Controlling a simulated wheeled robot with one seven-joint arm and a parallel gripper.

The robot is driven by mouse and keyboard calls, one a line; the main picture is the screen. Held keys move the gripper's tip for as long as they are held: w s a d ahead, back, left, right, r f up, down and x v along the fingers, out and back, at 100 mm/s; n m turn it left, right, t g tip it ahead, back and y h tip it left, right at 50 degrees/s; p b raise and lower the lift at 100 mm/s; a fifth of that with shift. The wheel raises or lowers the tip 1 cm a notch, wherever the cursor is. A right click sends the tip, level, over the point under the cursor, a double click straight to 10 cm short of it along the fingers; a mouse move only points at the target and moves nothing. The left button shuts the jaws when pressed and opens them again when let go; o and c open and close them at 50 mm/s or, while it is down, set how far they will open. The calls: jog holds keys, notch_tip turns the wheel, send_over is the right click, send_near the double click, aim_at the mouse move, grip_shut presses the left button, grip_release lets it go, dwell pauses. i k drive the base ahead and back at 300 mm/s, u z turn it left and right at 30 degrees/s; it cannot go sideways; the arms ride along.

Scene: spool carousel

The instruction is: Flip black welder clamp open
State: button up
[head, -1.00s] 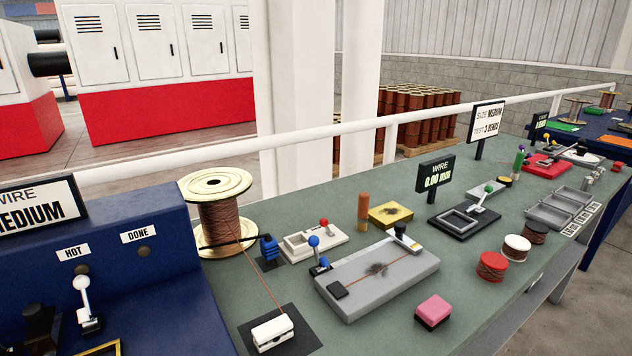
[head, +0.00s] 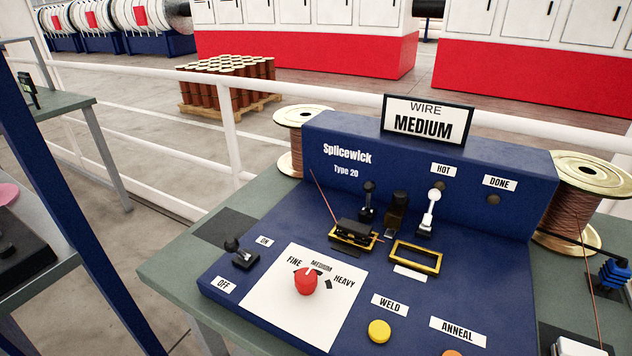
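The blue Splicewick Type 20 welder (head: 490,270) stands on a green-topped bench. The black welder clamp (head: 355,228) is a dark block over a gold frame left of the machine's middle, with a thin copper wire (head: 324,198) rising from it to the upper left. A black ball-topped lever (head: 368,200) stands upright just behind it; I cannot tell whether the block is fully pressed down. To the right, a second gold frame (head: 416,257) is uncovered, with a white lever (head: 429,212) upright behind it. My gripper is not in view.
A red knob (head: 306,283) sits on a white dial, with a black switch (head: 240,254) to its left. A yellow WELD button (head: 379,331) is in front. Wire spools (head: 580,195) flank the panel. A blue post (head: 75,200) crosses the left side.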

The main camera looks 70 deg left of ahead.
aim_at(369, 187)
jog(key=u, duration=2.05)
jog(key=k, duration=0.5)
jog(key=z, duration=0.1)
jog(key=i, duration=0.5)
